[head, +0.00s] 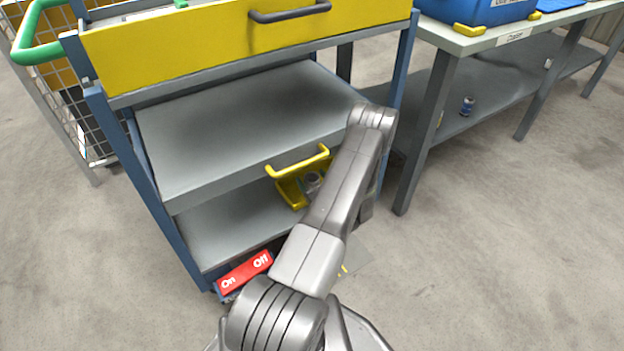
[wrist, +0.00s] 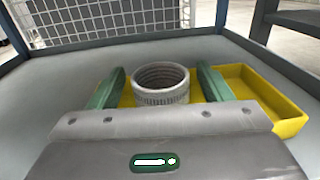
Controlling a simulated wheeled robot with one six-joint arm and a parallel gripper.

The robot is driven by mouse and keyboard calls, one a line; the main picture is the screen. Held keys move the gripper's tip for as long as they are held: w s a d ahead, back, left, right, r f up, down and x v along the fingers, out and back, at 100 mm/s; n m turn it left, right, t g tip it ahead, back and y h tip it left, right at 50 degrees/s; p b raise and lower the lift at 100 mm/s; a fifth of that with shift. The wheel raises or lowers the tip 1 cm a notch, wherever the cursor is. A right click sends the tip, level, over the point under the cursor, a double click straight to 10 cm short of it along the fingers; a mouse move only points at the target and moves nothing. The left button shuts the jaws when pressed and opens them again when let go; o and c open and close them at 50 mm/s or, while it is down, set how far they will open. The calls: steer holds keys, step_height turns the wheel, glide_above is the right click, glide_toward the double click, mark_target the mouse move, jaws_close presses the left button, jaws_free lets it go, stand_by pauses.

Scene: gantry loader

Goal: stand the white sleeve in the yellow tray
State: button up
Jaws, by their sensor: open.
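The white sleeve (wrist: 161,86) looks like a short, light grey-white ring, open at the top and ridged inside. It stands upright at the yellow tray (wrist: 270,95), with yellow showing on both sides of it; its base is hidden by my gripper body. My gripper (wrist: 158,88) is open, with one green finger on each side of the sleeve and small gaps between. The right part of the tray is empty.
The cart's middle shelf (head: 240,125), with a yellow pull handle (head: 298,162), lies above the lower shelf (head: 225,228). Blue posts frame the cart. A red On/Off sign (head: 245,272) sits at its lower front. A workbench (head: 500,85) stands to the right. Grey shelf surface surrounds the tray.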

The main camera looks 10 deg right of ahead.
steer(key=p+v, duration=0.2)
steer(key=v, duration=0.9)
steer(key=shift+s+d, duration=0.15)
steer(key=shift+s, duration=0.2)
